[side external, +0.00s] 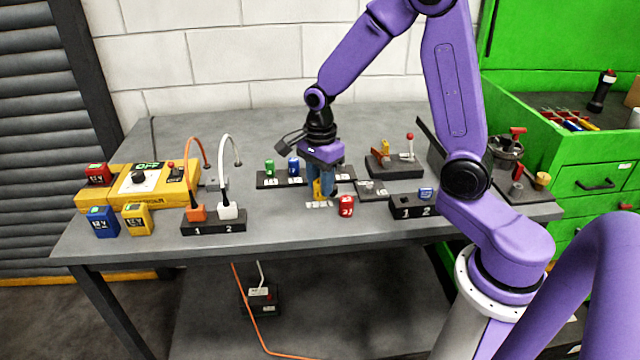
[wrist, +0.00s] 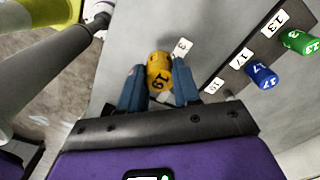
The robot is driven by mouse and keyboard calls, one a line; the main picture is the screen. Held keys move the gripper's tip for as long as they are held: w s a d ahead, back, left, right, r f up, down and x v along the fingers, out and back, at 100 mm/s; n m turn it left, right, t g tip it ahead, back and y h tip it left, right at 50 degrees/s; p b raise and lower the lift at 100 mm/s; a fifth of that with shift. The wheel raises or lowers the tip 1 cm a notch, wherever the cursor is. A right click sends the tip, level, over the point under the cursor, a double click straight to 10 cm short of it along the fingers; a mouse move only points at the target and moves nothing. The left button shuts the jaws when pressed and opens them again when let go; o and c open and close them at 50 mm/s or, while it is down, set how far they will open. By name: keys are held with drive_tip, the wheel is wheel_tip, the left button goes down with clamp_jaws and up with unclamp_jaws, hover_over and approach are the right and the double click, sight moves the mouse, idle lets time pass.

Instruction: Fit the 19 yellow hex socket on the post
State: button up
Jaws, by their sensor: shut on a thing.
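The yellow hex socket, marked 19 (wrist: 158,75), is held between the two blue fingers of my gripper (wrist: 159,88) in the wrist view. In the side view the socket (side external: 318,190) shows between the fingers (side external: 320,186), low over the table in front of the black rack (side external: 265,183). I cannot tell whether it touches the table. The rack carries labels 13, 17 and 19. A green socket (side external: 270,167) and a blue 17 socket (side external: 293,166) stand on it. The 19 label (wrist: 213,85) lies right of my gripper in the wrist view; no post shows clearly there.
A red 21 socket (side external: 346,206) stands close to the right of my gripper. White labels (side external: 320,204) lie beneath it. A black block marked 1 and 2 (side external: 413,207) and a lever fixture (side external: 394,166) stand farther right. Cabled plugs (side external: 213,223) stand left, with clear table between.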

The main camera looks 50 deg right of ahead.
drive_tip(key=shift+w, duration=0.1)
drive_tip(key=shift+w+d+r, duration=0.15)
drive_tip(key=shift+w+d, duration=0.05)
drive_tip(key=shift+w, duration=0.1)
drive_tip(key=w+d+r+m, duration=0.5)
drive_tip(key=w+d, duration=0.4)
drive_tip(key=d, duration=0.2)
drive_tip(key=shift+w+d+f, duration=0.1)
drive_tip(key=shift+f, duration=1.3)
drive_tip(key=shift+w+d+f, duration=0.1)
drive_tip(key=shift+f, duration=1.25)
drive_tip(key=shift+f, duration=1.7)
drive_tip(key=o, duration=1.4)
